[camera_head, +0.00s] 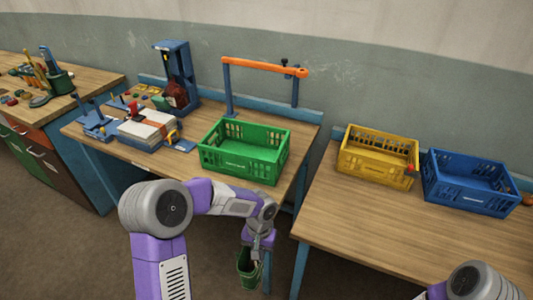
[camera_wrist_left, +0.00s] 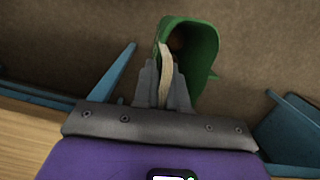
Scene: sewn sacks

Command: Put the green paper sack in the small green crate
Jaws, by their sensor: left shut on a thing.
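The green paper sack (camera_head: 248,270) hangs from my left gripper (camera_head: 257,246) in front of the left table's front edge, over the floor. In the left wrist view the green sack (camera_wrist_left: 198,55) is open at its mouth, and the left gripper (camera_wrist_left: 166,80) is shut on a pale strip at its rim. The small green crate (camera_head: 243,166) stands on the left table, behind and above the sack, and looks empty. My right arm shows at the lower right of the head view, but its gripper is out of view.
A yellow crate (camera_head: 378,160) and a blue crate (camera_head: 470,185) stand on the right table (camera_head: 385,220). An orange bar frame (camera_head: 265,66) rises behind the green crate. A pale stack (camera_head: 147,130) and blue tools lie left of it. A gap separates the two tables.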

